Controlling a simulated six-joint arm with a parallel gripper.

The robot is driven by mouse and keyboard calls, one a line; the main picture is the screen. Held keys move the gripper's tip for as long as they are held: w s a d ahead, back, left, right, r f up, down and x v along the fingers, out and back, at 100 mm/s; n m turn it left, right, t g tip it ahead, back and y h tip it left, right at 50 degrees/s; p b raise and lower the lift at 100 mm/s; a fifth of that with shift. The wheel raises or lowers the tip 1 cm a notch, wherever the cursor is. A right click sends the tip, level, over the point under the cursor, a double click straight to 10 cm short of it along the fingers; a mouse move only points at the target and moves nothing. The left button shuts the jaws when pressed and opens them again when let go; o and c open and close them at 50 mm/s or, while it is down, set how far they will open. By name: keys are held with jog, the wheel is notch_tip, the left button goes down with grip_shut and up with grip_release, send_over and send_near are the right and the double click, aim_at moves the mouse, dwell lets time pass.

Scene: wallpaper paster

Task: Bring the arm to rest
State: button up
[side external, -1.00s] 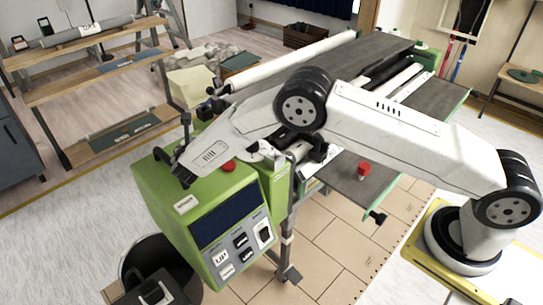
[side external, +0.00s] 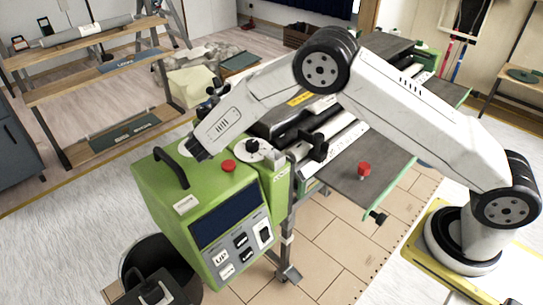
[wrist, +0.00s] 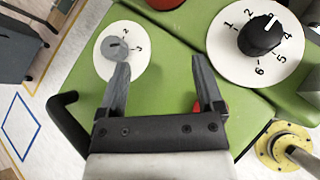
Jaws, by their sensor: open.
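My gripper (wrist: 158,85) is open and empty in the wrist view, with its two fingers apart above the green top of the wallpaper paster. A small grey knob (wrist: 115,47) on a white dial shows by the left fingertip; I cannot tell whether they touch. A larger black knob (wrist: 262,36) on a numbered white dial is to the right, apart from the fingers. In the side external view my arm reaches over the green paster (side external: 212,215), and its end hides part of the machine's top. The fingers are mostly hidden there.
A black handle (side external: 172,168) and a red button (side external: 228,166) stand up from the paster's top near my gripper. The paster's grey table (side external: 350,185) extends behind. A wooden shelf (side external: 90,90) is at the left, and a black bin (side external: 150,245) stands below in front.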

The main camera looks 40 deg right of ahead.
jog(key=s+d+m+g, duration=0.1)
jog(key=s, duration=0.1)
jog(key=s+d+r+m+g, duration=0.1)
jog(key=s+d+m, duration=0.1)
jog(key=s+d+r+m+y, duration=0.1)
jog(key=s, duration=0.1)
jog(key=shift+d+m+g, duration=0.15)
jog(key=shift+m+g, duration=0.25)
jog(key=s+d+r+m+g+y, duration=0.1)
jog(key=s+m+y, duration=0.1)
jog(key=s+m, duration=0.5)
jog(key=s+d+r+m+g+y, duration=0.1)
jog(key=s+d+r+m+y, duration=0.1)
jog(key=s+m, duration=0.5)
jog(key=s+d+r+m+g+y, duration=0.1)
jog(key=s+m, duration=0.5)
jog(key=s, duration=0.7)
jog(key=shift+d+r+m+y, duration=0.4)
jog(key=shift+d+r+y, duration=0.15)
jog(key=shift+r+y, duration=0.2)
